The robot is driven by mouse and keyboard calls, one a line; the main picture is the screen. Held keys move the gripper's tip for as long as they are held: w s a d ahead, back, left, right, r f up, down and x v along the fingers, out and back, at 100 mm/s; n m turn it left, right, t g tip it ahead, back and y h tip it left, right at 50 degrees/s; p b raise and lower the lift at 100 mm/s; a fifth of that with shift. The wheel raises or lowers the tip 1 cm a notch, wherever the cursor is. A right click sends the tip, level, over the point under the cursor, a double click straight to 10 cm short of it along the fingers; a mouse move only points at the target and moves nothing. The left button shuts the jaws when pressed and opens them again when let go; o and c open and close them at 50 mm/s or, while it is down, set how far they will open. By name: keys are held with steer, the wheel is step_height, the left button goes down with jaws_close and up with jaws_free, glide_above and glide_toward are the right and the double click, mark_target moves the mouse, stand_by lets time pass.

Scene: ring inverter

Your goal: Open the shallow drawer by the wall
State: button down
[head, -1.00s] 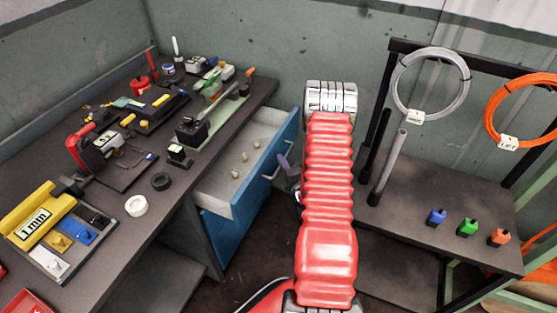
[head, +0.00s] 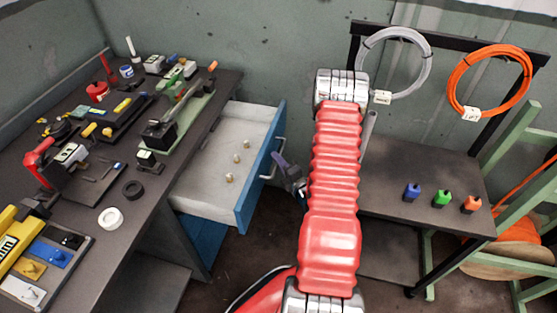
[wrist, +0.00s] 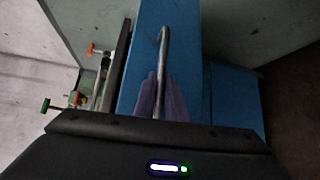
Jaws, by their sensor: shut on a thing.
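The shallow drawer (head: 218,151) with a blue front stands well out from under the bench by the wall. Its pale inside shows, with several small light knobs or pegs lying in it. My gripper (head: 282,162) is at the outer side of the drawer front, partly hidden behind my red arm. In the wrist view its purple fingers (wrist: 161,98) are shut on the drawer's metal bar handle (wrist: 163,47). The blue drawer front (wrist: 184,27) fills the middle of that view.
The dark workbench (head: 150,190) on the left carries several tools. A blue cabinet front (head: 205,238) is below the drawer. On the right, a dark rack (head: 430,175) holds wire coils and three small coloured bottles. Dark floor is open between bench and rack.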

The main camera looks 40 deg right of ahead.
steer(key=shift+d+f, duration=0.1)
steer(key=shift+f, duration=0.05)
steer(key=c, duration=1.8)
jaws_free()
steer(key=v, duration=1.3)
steer(key=shift+s+a, duration=0.25)
steer(key=shift+s, duration=0.05)
